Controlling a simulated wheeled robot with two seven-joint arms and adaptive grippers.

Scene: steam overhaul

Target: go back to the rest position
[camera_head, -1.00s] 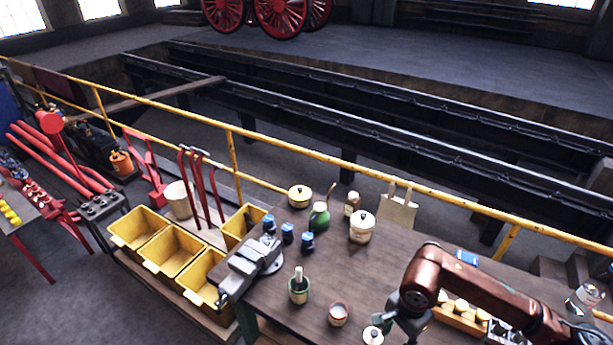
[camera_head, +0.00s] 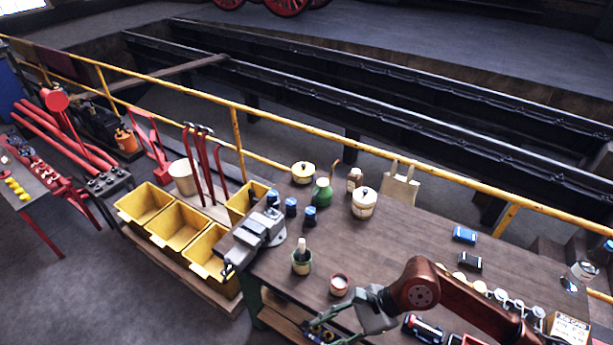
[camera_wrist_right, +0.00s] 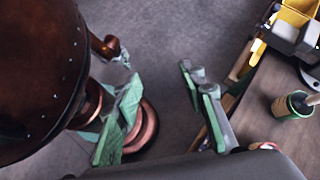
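My right gripper (camera_head: 322,330) is in the head view at the front edge of the workbench (camera_head: 405,240), low in the picture, on the arm that comes in from the right. In the right wrist view its two green fingers (camera_wrist_right: 158,78) stand well apart. Only grey floor and part of a copper-coloured round thing show between and behind them, and nothing is held. My left gripper and left arm are in neither view.
A vise (camera_head: 258,232), a green pot with a brush (camera_head: 301,262), a small red-rimmed pot (camera_head: 339,285) and a white lidded pot (camera_head: 364,203) stand on the bench. Yellow bins (camera_head: 178,228) are left of it. A yellow rail (camera_head: 238,130) runs behind.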

